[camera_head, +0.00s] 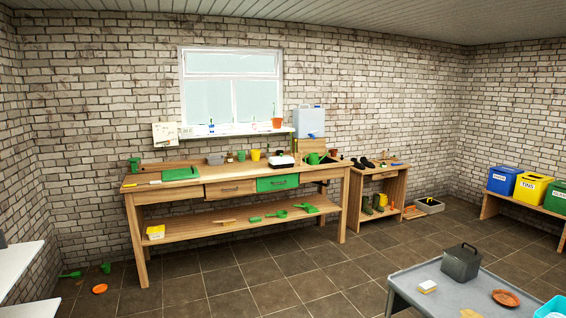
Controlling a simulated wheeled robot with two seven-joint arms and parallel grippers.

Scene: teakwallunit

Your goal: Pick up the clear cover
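No clear cover can be made out with certainty from here. A small white box-like item with a dark base (282,161) stands on the wooden workbench (222,187), right of its middle. It may carry a clear lid, but it is too small to tell. Neither of my grippers is in view.
The workbench stands against the brick wall under a window. A green watering can (315,158) is right of the white item. A grey table (437,292) with a dark lidded box (461,264) is at front right. Small green and orange items lie at left; the middle floor is clear.

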